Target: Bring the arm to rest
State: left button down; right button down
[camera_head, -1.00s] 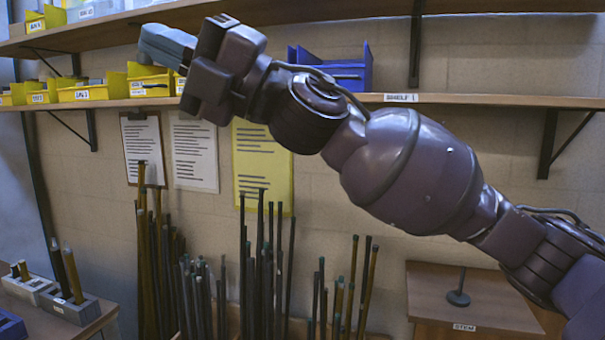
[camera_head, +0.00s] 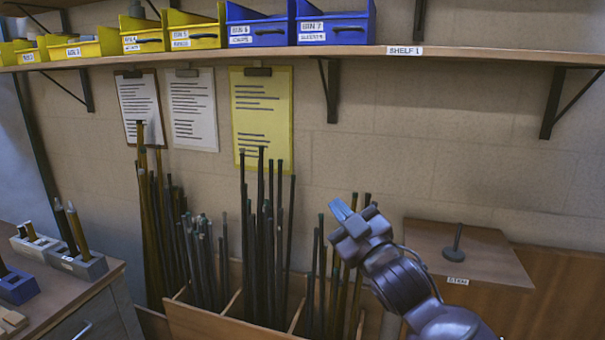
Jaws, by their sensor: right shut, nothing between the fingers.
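My right gripper (camera_head: 341,211) is low at the right of the middle, with its arm coming in from the lower right. Its fingers are shut with nothing between them, pointing up and to the left. It shows in front of the right-hand group of rods; I cannot tell whether it touches them. My left gripper is not in view.
A wooden rack (camera_head: 213,322) holds several upright rods. A dark stem part (camera_head: 456,248) stands on a wooden ledge (camera_head: 495,262) at the right. Yellow bins (camera_head: 194,35) and blue bins (camera_head: 335,28) line the shelf (camera_head: 480,55). A workbench (camera_head: 75,297) with blocks is at the left.

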jog(key=s+d+f+m+g+h, duration=0.1)
jog(key=s+d+f+m+h, duration=0.2)
jog(key=f, duration=0.5)
jog(key=s+d+f+m+g+h, duration=0.1)
jog(key=s+d+f+m+h, duration=0.15)
jog(key=d+f, duration=0.5)
jog(key=s+d+f+m+h, duration=0.2)
jog(key=s+d+f+m, duration=0.15)
jog(key=f, duration=0.65)
jog(key=s+d+f+m+g+h, duration=0.1)
jog(key=s+d+f+g, duration=0.1)
jog(key=s+f, duration=0.7)
jog(key=s+d+f+m+g+h, duration=0.1)
jog(key=s+d+f+g+h, duration=0.1)
jog(key=s+f, duration=0.6)
jog(key=s+d+g, duration=0.1)
jog(key=s+d, duration=0.1)
jog(key=s, duration=0.4)
jog(key=shift+d+f+m+g, duration=0.3)
jog(key=shift+d+f, duration=0.05)
jog(key=shift+d, duration=0.05)
jog(key=shift+h, duration=0.25)
